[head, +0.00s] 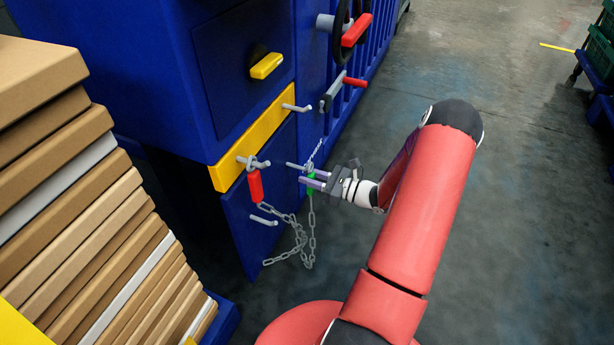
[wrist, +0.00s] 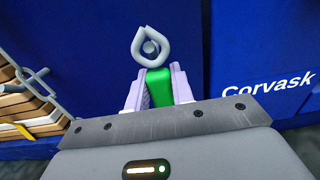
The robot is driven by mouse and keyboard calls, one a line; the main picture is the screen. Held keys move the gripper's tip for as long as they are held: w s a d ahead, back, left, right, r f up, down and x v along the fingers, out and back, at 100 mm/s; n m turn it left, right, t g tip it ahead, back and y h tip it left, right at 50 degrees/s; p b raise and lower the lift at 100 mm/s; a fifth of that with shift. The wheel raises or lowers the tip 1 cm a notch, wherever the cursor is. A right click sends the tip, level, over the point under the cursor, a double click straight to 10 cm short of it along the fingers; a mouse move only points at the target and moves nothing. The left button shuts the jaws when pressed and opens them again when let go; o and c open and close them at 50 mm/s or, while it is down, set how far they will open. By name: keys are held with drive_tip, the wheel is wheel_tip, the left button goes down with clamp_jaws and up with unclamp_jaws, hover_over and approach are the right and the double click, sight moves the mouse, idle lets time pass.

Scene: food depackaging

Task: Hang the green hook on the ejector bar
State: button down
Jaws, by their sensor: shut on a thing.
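The green hook (head: 310,184) is between the fingers of my gripper (head: 316,180), which is shut on its green body. In the wrist view the green hook (wrist: 158,88) has a grey teardrop eye above the fingers. A round grey peg end (wrist: 150,47) shows inside the eye; I cannot tell whether the eye is around the peg or in front of it. In the head view this grey peg (head: 293,165) points at the eye from the blue panel. A yellow bar (head: 262,133) carries grey pegs; I cannot tell which part is the ejector bar.
A red hook (head: 255,186) hangs on the yellow bar's left peg. A grey chain (head: 298,236) droops below both hooks. A lower peg (head: 264,220) sticks out of the blue panel. Stacked boxes (head: 75,200) stand left. Floor at right (head: 530,200) is clear.

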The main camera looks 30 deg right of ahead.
drive_tip(key=shift+s+d+r, duration=0.1)
drive_tip(key=shift+s+d, duration=0.05)
drive_tip(key=shift+s, duration=0.1)
idle(0.3)
drive_tip(key=shift+p+v, duration=0.3)
drive_tip(key=shift+v, duration=1.75)
wheel_tip(320, 180, up, 20)
drive_tip(key=p, duration=1.3)
drive_tip(key=shift+f, duration=0.2)
drive_tip(key=shift+s, duration=0.1)
drive_tip(key=shift+x, duration=2.3)
